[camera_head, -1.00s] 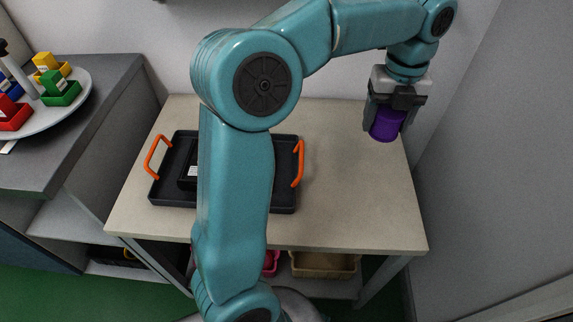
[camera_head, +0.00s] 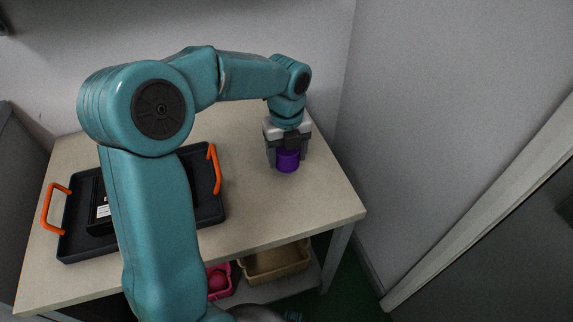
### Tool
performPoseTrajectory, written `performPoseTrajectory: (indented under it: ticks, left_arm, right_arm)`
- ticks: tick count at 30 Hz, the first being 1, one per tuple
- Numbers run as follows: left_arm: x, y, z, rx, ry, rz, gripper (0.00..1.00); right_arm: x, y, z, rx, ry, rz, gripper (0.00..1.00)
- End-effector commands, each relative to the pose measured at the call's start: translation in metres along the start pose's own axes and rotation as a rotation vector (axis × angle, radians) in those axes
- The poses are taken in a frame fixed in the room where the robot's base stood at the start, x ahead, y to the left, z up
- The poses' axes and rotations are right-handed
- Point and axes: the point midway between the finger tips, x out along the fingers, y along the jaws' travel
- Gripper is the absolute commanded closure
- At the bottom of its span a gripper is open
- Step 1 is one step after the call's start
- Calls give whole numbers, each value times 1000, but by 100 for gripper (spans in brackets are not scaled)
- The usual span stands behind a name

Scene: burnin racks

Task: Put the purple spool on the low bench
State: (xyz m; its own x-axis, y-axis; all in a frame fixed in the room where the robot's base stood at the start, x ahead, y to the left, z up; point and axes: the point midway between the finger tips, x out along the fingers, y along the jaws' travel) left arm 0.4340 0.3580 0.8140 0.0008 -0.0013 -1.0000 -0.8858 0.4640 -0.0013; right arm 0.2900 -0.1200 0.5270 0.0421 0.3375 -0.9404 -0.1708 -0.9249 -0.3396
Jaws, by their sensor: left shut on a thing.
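The purple spool (camera_head: 288,161) is between the fingers of my left gripper (camera_head: 287,153), which is shut on it. The gripper points down over the right part of the low bench (camera_head: 295,205), a pale-topped table. The spool is low, close to the bench top; I cannot tell if it touches. The gripper's fingers hide the spool's sides and upper part. My right gripper is not in view.
A black tray (camera_head: 213,212) with orange handles lies on the bench's left part, holding a dark box (camera_head: 101,207), partly hidden by my arm. Below are a tan basket (camera_head: 275,262) and a pink bin (camera_head: 219,284). Walls stand behind and right. Bench top around the spool is clear.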

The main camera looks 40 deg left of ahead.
Motion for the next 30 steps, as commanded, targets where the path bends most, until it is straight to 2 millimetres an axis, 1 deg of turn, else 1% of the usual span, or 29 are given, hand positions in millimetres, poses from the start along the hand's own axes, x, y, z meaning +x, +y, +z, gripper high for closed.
performPoseTrajectory:
  ticks: [1, 3, 6, 13, 17, 18, 20, 27, 30]
  left_arm:
    - [10, 1, 0, -1, 3, 3, 70]
    - [22, 1, 0, -1, 3, 4, 70]
    - [36, 1, 0, 0, 2, 3, 70]
    - [35, 0, 0, 0, 0, 1, 70]
    - [39, 0, 0, 0, 1, 1, 70]
    - [39, 0, 0, 0, 1, 1, 28]
    - [38, 0, 0, 0, 1, 1, 9]
    - [38, 0, 0, 0, 1, 1, 9]
    - [34, 0, 0, 0, 0, 1, 9]
  right_arm:
    - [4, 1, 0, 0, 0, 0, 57]
    - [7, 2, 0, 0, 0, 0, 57]
    - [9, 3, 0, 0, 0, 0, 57]
    - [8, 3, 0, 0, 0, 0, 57]
    - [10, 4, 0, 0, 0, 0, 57]
    - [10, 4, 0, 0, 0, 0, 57]
    - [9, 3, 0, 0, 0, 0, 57]
    - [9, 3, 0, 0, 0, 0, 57]
    - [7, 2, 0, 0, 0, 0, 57]
